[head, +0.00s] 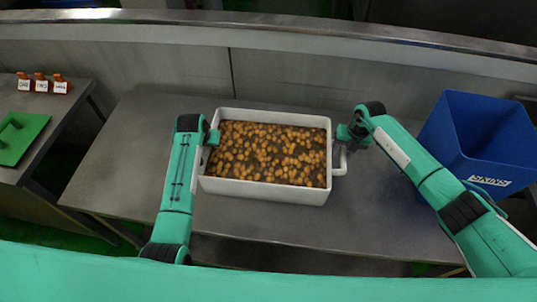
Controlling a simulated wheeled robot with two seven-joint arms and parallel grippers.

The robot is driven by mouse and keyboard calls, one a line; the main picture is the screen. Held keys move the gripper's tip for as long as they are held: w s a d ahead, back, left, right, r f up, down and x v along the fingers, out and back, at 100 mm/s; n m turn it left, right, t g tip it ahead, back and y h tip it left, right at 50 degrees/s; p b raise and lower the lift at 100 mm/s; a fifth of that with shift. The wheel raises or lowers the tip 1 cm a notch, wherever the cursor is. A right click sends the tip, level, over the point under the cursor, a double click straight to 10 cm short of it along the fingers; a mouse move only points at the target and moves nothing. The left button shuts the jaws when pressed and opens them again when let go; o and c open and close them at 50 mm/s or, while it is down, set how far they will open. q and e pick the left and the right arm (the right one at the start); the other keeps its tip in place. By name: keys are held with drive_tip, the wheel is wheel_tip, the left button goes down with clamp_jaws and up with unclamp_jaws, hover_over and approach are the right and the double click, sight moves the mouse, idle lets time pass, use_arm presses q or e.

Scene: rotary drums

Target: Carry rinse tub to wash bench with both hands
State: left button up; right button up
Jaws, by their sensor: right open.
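The rinse tub (262,190) is a white rectangular tub full of small round brown-orange items in dark liquid. It stands level on a grey metal bench (130,150). A white handle (340,160) shows at its right end. My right gripper (343,139) is at the tub's right end, by the handle, and is open. My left gripper (211,139) is at the tub's left end, close to the wall. Its fingers are too small and hidden to tell whether they are open. I cannot tell whether either gripper touches the tub.
A blue bin (480,140) stands at the right of the bench. A separate table (50,112) at the left holds a green board (20,138) and several small orange things with white labels (41,83). A metal wall (290,78) runs behind. The bench is clear in front of the tub.

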use_arm(q)
drive_tip(key=shift+f, duration=0.1)
use_arm(e)
drive_tip(key=shift+f, duration=0.15)
use_arm(q)
clamp_jaws()
use_arm(e)
drive_tip(key=c, duration=0.7)
clamp_jaws()
idle(0.3)
